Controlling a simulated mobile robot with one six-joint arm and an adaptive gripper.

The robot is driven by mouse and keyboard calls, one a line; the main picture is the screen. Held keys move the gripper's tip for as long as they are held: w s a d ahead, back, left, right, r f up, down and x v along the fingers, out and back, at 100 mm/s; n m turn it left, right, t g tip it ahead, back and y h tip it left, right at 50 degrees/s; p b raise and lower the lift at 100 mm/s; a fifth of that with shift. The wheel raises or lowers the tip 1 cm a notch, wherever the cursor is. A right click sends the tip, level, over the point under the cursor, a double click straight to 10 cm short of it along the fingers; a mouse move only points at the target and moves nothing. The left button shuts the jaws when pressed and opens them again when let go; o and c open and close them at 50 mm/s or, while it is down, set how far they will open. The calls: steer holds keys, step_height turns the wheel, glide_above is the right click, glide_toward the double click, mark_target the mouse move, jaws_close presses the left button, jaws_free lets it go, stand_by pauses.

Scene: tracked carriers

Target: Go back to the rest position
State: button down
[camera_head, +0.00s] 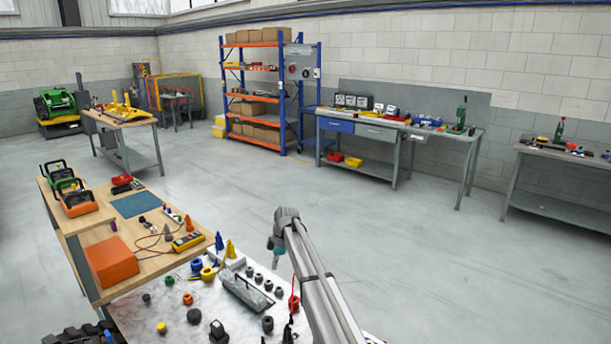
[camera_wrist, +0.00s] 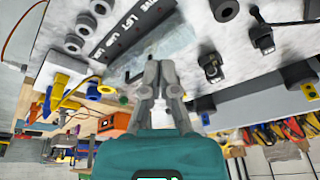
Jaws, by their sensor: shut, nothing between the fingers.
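My gripper (camera_wrist: 160,72) is shut, with its grey fingertips together and nothing between them. In the wrist view it is over a pale table top beside a dark strip with white lettering (camera_wrist: 125,30). In the head view my gripper (camera_head: 274,247) hangs at the end of my raised arm, above the right part of the near light-topped table (camera_head: 165,318). The fingertips are small there. A long grey carrier with a handle (camera_head: 246,294) lies on that table to the left of and below my gripper.
Grey and black round parts (camera_head: 193,316) stand around the carrier. A wooden bench (camera_head: 130,268) to the left holds an orange box (camera_head: 110,262) and a yellow meter (camera_head: 187,242). Open grey floor (camera_head: 400,240) lies beyond. A shelf rack (camera_head: 256,95) stands at the back.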

steer(key=s+d+m, duration=0.3)
steer(key=s+d, duration=0.3)
steer(key=s+d+m+h, duration=0.1)
steer(key=s+d+m, duration=0.2)
steer(key=s+d, duration=0.3)
steer(key=s+d+m, duration=0.4)
steer(key=s+d, duration=0.2)
steer(key=shift+s+d+f+t, duration=0.1)
steer(key=shift+f+t, duration=0.15)
steer(key=shift+t, duration=0.15)
steer(key=s+d+m+h, duration=0.1)
steer(key=s+d+m, duration=0.4)
steer(key=s, duration=0.4)
steer(key=s+d+m+h, duration=0.1)
steer(key=s+d+m, duration=0.4)
steer(key=s+d, duration=0.2)
steer(key=s, duration=0.2)
steer(key=shift+s, duration=0.3)
steer(key=shift+f, duration=0.1)
